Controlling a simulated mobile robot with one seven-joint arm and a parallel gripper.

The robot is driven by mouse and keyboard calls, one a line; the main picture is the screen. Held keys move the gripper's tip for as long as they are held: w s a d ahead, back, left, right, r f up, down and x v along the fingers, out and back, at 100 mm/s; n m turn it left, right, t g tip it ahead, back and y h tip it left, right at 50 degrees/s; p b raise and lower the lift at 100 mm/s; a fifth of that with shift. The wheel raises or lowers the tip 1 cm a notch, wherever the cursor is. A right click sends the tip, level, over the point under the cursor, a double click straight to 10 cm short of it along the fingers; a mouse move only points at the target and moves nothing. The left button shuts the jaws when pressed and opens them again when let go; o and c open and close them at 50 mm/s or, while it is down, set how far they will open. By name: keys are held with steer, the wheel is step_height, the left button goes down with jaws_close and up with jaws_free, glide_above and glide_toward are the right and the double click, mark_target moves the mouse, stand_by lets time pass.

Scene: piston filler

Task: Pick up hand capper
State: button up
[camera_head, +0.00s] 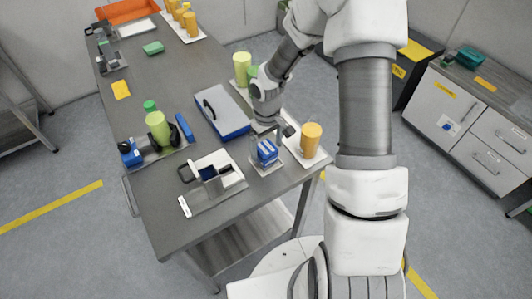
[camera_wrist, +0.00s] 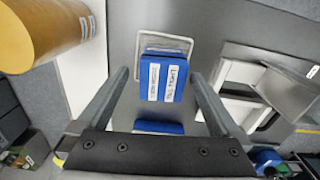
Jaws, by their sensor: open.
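A blue block with white labels, which looks like the hand capper (camera_head: 267,152), stands on a small light tray (camera_head: 257,170) at the right front of the grey table. In the wrist view the hand capper (camera_wrist: 164,78) lies between the two fingers of my gripper (camera_wrist: 158,74), with a second blue part nearer the palm. My gripper (camera_head: 270,130) is open and points down just above the hand capper in the head view. The fingers are on either side of it, with gaps showing. I cannot tell the exact height between the fingertips and it.
An orange-yellow cylinder (camera_head: 311,138) stands close on the right on a white board; it is large in the wrist view (camera_wrist: 45,30). A grey and white device (camera_head: 212,178) sits to the left. The front table edge is near.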

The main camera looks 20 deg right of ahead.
step_height(320, 180, down, 4)
steer(key=shift+a, duration=0.15)
steer(key=shift+c, duration=0.3)
jaws_close()
